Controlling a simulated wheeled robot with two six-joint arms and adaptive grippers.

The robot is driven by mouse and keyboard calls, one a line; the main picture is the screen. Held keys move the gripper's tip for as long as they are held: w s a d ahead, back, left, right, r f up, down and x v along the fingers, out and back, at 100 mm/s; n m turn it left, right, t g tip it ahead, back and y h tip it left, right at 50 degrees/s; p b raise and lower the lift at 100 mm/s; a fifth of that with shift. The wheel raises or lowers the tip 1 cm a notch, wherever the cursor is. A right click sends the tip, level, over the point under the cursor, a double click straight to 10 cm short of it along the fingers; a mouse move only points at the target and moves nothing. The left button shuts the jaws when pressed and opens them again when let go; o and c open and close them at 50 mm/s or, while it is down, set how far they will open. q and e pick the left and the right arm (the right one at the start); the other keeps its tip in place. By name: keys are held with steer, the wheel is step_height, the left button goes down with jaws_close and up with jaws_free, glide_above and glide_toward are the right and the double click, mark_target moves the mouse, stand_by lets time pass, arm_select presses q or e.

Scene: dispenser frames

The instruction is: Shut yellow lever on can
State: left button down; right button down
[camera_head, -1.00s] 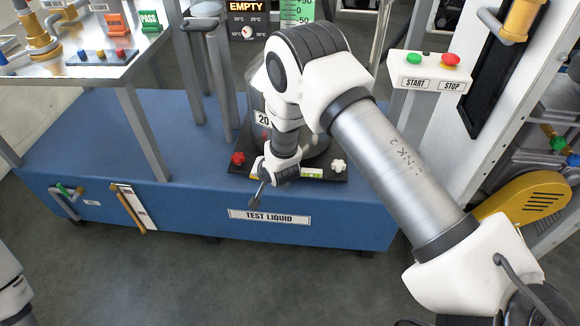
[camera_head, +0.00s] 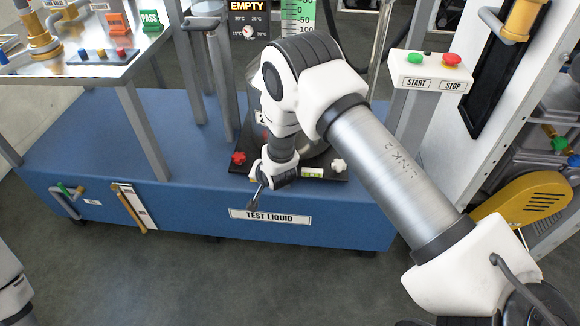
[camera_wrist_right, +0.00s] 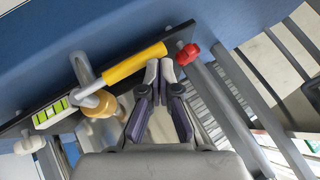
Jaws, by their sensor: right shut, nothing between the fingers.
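The yellow lever (camera_wrist_right: 135,63) shows in the right wrist view as a straight bar, slanting up to the right from a metal-and-brass valve (camera_wrist_right: 97,102). My right gripper (camera_wrist_right: 160,68) is shut and empty, with its fingertips close to the lever's right end; I cannot tell whether they touch. In the head view my right gripper (camera_head: 254,197) points down in front of the dark base plate (camera_head: 325,178). My left gripper is out of view.
A red knob (camera_head: 238,158) and a white knob (camera_head: 338,165) sit on the plate's two sides. The red knob (camera_wrist_right: 187,54) is close right of the fingertips in the wrist view. A green level (camera_wrist_right: 50,113) lies left of the valve. Grey posts (camera_head: 140,130) stand at left.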

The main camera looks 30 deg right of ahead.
steer(key=r+p, duration=0.2)
steer(key=r, duration=0.1)
steer(key=r+p, duration=0.1)
steer(key=r, duration=0.1)
steer(key=shift+w+d+p, duration=0.25)
steer(key=shift+w+p, duration=0.15)
steer(key=s+a+r, duration=0.3)
steer(key=s+r, duration=0.1)
steer(key=r, duration=0.3)
steer(key=shift+s+r, duration=0.15)
steer(key=shift+s, duration=0.25)
steer(key=shift+a, duration=0.1)
